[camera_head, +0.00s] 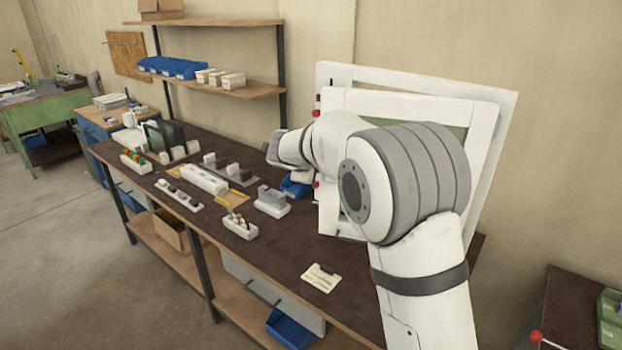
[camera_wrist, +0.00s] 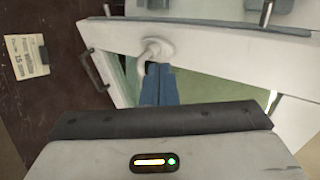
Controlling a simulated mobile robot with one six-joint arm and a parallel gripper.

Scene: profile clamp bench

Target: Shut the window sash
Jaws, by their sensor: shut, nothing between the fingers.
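The white window sash (camera_head: 484,130) with a greenish pane stands in front of its white outer frame (camera_head: 506,125), and the two edges look offset, so the sash seems ajar. My arm covers much of the sash in the head view. In the wrist view, the sash (camera_wrist: 215,48) carries a white lever handle (camera_wrist: 156,46) on a round base. My gripper (camera_wrist: 158,68) has blue fingers, closed together and empty, with their tips right by the lever. I cannot tell whether they touch it. The gripper is not clear in the head view.
The dark bench top (camera_head: 262,262) holds a paper note (camera_head: 322,278), a grey block on a white base (camera_head: 272,202) and several small holders left of the window. A shelf unit (camera_head: 225,88) stands behind. The bench front near the note is clear.

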